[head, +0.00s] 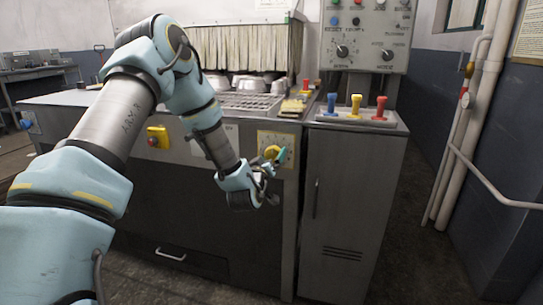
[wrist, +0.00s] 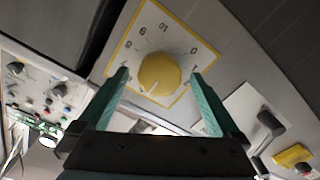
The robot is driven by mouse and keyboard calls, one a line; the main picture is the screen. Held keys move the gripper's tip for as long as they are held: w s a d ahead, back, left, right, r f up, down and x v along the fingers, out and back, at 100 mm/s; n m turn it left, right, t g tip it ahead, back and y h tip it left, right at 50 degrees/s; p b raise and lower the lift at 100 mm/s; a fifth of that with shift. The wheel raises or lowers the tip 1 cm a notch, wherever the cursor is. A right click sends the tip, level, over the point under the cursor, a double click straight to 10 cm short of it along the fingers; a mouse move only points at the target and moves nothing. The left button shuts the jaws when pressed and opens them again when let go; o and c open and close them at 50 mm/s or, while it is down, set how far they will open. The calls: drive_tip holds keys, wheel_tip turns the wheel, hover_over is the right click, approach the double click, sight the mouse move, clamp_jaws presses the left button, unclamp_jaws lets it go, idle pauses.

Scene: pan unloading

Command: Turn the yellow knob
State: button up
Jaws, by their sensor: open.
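The yellow knob (head: 272,153) sits on a square, yellow-edged dial plate (head: 288,142) on the front of the grey machine. In the wrist view the knob (wrist: 159,74) is round and in front of the jaws, with numbers printed around it on the plate (wrist: 196,52). My gripper (head: 275,163) is at the dial in the head view and partly overlaps the knob. In the wrist view my gripper (wrist: 160,85) is open, with one teal finger on each side of the knob. I cannot tell whether the fingers touch it.
A yellow box with a red button (head: 158,137) is left of the dial. Blue, yellow and red levers (head: 355,105) stand on the cabinet (head: 350,190) at right. A control panel (head: 368,35) is above. Pipes (head: 470,110) line the right wall.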

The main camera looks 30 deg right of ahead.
drive_tip(key=shift+w+d, duration=0.3)
drive_tip(key=c, duration=1.4)
